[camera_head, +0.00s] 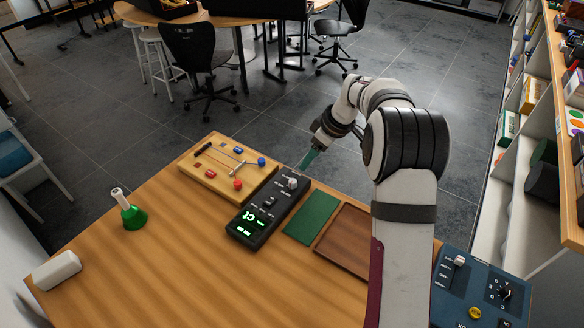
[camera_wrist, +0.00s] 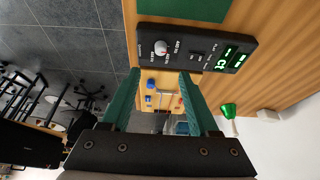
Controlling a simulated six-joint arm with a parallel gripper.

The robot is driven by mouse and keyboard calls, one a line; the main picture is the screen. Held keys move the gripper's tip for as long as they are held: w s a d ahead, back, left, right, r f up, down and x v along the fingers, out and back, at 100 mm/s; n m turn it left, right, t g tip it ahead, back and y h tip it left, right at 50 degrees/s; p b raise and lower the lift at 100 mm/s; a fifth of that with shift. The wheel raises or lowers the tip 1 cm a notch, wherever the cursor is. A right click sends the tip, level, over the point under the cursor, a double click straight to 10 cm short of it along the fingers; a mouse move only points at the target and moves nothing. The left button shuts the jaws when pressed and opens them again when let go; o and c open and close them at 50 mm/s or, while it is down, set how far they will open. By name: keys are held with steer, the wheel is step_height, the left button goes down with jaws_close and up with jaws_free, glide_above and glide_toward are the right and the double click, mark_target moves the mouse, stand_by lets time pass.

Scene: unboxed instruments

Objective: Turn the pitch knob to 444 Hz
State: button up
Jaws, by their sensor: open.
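The black tuner-like box (camera_head: 262,217) lies on the wooden table near its far edge, with a lit green display (camera_head: 249,221) on its near end. The display text is too small to read surely. A pale round knob (camera_head: 292,183) sits on its far end. In the wrist view the knob (camera_wrist: 160,48) shows with a red mark and tiny labels around it. I cannot read its setting. My gripper (camera_head: 308,159) has green fingers and is open and empty above the table's far edge, near the knob but apart from it. The wrist view shows the fingers (camera_wrist: 160,75) spread wide.
A wooden board with coloured pegs (camera_head: 222,171) lies left of the box; a green mat (camera_head: 311,216) and brown tray (camera_head: 347,240) lie right. A green bell (camera_head: 134,217) and white block (camera_head: 56,270) stand left. A blue panel (camera_head: 481,290) is at right. The table's front middle is clear.

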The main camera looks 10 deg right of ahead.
mark_target(294, 182)
steer(key=x, duration=1.2)
steer(key=shift+a+f, duration=0.15)
steer(key=shift+f, duration=0.1)
jaws_close()
